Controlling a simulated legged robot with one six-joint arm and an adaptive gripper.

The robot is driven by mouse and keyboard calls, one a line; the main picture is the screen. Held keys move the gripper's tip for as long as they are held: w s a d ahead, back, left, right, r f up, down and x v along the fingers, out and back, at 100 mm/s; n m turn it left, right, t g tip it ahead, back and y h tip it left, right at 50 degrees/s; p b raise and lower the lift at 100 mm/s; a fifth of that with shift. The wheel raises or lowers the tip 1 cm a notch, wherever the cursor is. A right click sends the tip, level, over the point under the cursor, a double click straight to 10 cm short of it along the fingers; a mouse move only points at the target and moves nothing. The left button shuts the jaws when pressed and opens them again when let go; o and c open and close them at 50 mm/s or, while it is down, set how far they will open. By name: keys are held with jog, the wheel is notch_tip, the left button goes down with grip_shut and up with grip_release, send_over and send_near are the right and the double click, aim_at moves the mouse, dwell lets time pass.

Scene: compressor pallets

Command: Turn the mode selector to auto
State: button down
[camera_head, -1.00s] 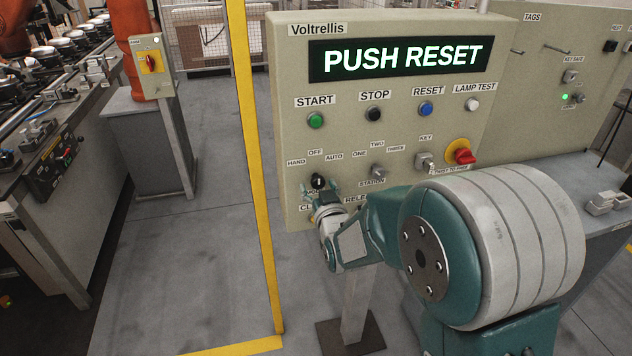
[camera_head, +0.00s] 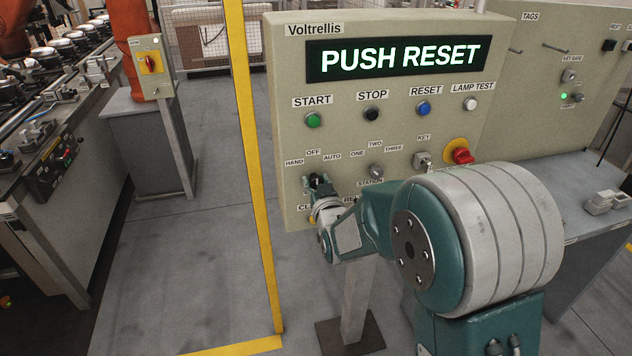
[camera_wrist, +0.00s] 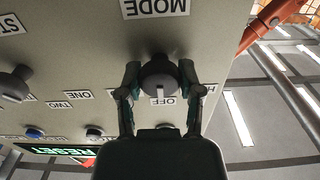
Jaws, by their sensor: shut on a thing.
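The mode selector (camera_wrist: 158,72) is a dark round knob with a white pointer line, in the middle of the wrist view, which shows the panel upside down. Its pointer line faces the OFF label (camera_wrist: 167,101). My gripper (camera_wrist: 160,80) has one finger on each side of the knob and is shut on it. In the head view my gripper (camera_head: 317,186) is at the panel's lower left and mostly hides the knob. The HAND (camera_head: 294,162), OFF and AUTO (camera_head: 332,156) labels show above it. In the wrist view, my left finger covers the AUTO label's area.
The control panel (camera_head: 290,130) has a display reading PUSH RESET (camera_head: 400,57). A yellow post (camera_head: 243,130) stands left of the panel.

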jog(key=shift+m, duration=0.3)
jog(key=m, duration=0.3)
jog(key=shift+m, duration=0.4)
jog(key=shift+w+d+m, duration=0.1)
jog(key=shift+m, duration=1.9)
jog(key=shift+c, duration=1.3)
grip_release()
jog(key=shift+f, duration=0.1)
jog(key=v, duration=1.2)
